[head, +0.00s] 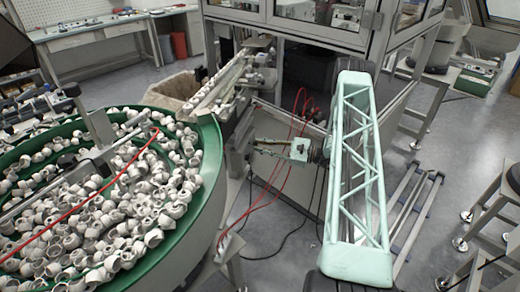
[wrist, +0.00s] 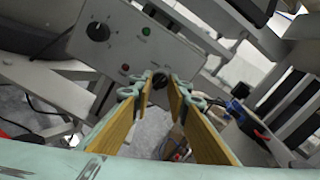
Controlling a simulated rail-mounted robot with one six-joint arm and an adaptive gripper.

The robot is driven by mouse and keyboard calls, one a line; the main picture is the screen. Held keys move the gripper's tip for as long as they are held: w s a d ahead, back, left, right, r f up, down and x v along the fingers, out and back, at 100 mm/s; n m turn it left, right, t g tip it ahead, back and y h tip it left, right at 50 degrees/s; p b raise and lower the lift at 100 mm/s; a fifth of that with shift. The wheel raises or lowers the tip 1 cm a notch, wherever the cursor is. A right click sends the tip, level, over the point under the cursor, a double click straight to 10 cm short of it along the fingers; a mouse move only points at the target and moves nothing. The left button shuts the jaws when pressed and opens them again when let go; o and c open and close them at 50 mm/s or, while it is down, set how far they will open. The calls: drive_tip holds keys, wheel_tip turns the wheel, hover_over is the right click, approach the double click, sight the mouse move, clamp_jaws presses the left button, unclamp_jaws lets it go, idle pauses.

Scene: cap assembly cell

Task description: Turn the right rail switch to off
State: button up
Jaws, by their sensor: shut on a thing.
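A grey control panel (wrist: 112,50) shows in the wrist view. It has a large black dial (wrist: 98,31) at the upper left, a green button (wrist: 146,31) and a red button (wrist: 125,68). A dark switch knob (wrist: 160,79) is at its lower right. My gripper (wrist: 159,87) has its two yellow fingers on either side of this knob and is shut on it. The fingertips partly hide the knob, and I cannot read its setting. In the head view my gripper (head: 254,147) points left, beside the end of the feed rail (head: 232,88).
A green-rimmed bowl (head: 213,165) full of white caps stands at the left. Red hoses (head: 280,170) and dark cables hang near my gripper. A framed machine enclosure (head: 330,45) stands behind. Open floor (head: 285,235) shows below my gripper.

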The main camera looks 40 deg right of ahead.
drive_tip(key=shift+n+b, duration=0.35)
drive_tip(key=shift+n, duration=0.35)
drive_tip(key=o, duration=0.8)
drive_tip(key=shift+o, duration=0.2)
drive_tip(key=shift+s+d, duration=0.1)
drive_tip(key=shift+s, duration=0.05)
drive_tip(key=v, duration=1.1)
drive_tip(key=shift+s+d, duration=0.2)
drive_tip(key=shift+s, duration=0.05)
